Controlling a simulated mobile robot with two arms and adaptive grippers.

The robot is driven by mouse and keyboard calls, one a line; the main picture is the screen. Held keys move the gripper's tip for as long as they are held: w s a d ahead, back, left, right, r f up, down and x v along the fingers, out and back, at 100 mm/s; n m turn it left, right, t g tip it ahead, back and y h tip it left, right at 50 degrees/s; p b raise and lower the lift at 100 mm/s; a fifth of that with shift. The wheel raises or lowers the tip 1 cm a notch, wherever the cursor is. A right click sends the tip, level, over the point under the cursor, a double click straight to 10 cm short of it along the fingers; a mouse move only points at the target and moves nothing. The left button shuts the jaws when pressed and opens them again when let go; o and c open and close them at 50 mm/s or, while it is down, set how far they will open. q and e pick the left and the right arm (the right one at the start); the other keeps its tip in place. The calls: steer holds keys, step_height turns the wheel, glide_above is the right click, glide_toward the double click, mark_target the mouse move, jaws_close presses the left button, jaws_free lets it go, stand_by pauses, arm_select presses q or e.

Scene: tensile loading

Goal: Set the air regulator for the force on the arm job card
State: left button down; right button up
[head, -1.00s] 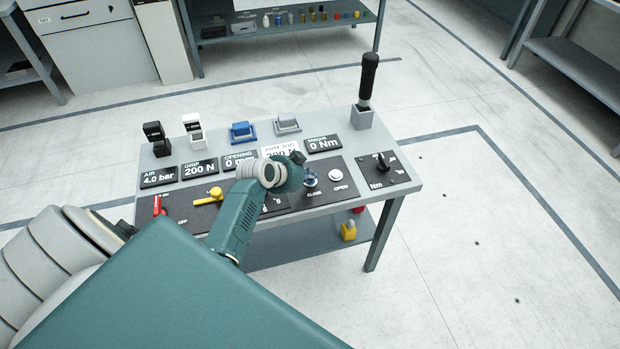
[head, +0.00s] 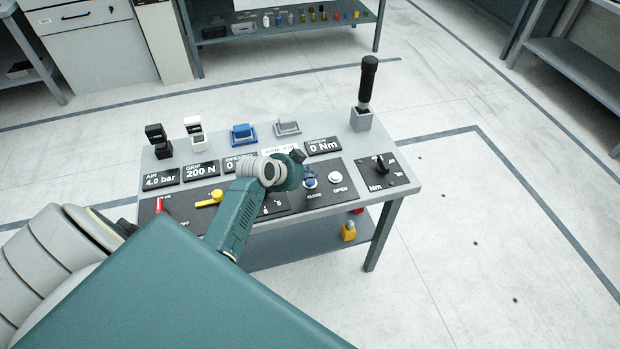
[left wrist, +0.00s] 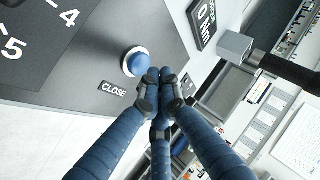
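The arm job card (head: 281,150) stands at the back of the panel, its lower text covered by my left arm. The air display (head: 161,180) reads 4.0 bar and the grip display (head: 201,170) reads 200 N. A dial plate (head: 276,204) is partly hidden behind my arm; its marks 4 and 5 show in the left wrist view (left wrist: 40,32). My left gripper (head: 308,173) is over the panel by the blue CLOSE button (left wrist: 135,62). In the left wrist view its fingertips (left wrist: 160,80) are together, empty, close beside the button; contact cannot be told. My right gripper is not in view.
A white OPEN button (head: 336,177), a Nm knob (head: 381,163), a yellow lever (head: 210,198) and a red lever (head: 161,205) are on the bench. A black-handled tool (head: 367,85) stands upright at the back right. Free floor lies right of the bench.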

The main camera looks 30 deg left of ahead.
mark_target(309, 183)
arm_select(q)
step_height(309, 183, up, 5)
steer(key=p, duration=0.4)
steer(key=shift+p, duration=0.35)
stand_by(0.4)
